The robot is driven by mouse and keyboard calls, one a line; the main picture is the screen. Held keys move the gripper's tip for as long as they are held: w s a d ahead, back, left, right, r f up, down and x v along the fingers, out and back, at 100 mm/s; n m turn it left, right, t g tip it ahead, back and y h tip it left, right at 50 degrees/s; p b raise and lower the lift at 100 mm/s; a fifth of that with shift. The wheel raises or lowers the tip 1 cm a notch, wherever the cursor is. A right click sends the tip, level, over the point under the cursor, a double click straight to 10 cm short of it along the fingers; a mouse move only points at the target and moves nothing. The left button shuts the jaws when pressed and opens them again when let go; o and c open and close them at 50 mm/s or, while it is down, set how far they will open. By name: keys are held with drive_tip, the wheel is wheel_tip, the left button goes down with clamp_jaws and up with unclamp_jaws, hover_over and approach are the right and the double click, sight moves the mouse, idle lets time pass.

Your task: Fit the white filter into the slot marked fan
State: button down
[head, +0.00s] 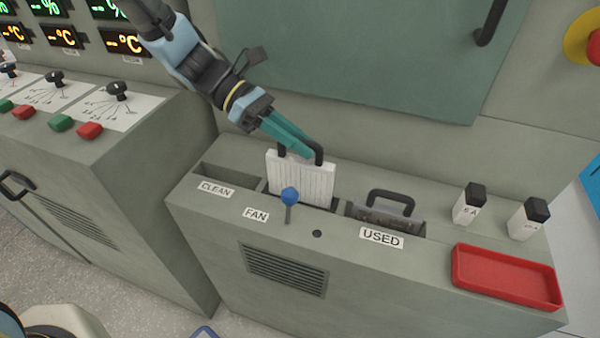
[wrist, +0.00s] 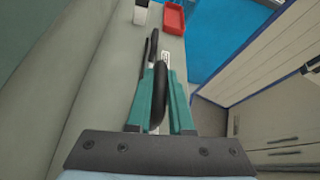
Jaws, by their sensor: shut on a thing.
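The white filter (head: 300,178) stands upright at the slot marked fan (head: 256,214), with its lower edge at or inside the opening and its upper part above the top surface. How deep it sits is hard to tell. My gripper (head: 312,155) is shut on the filter's black handle, which also shows between the fingers in the wrist view (wrist: 157,98). A blue-knobbed lever (head: 290,196) stands in front of the fan slot and covers a little of the filter.
The slot marked clean (head: 228,174) at left is empty. A grey filter with a black handle (head: 391,202) sits in the used slot. Two black-capped bottles (head: 468,204) and a red tray (head: 507,277) are at right. A green panel (head: 350,50) rises behind.

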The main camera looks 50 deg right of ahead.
sight(299, 170)
drive_tip(key=shift+f, duration=3.6)
drive_tip(key=c, duration=0.8)
unclamp_jaws()
drive_tip(key=b+v, duration=0.1)
drive_tip(key=v, duration=1.1)
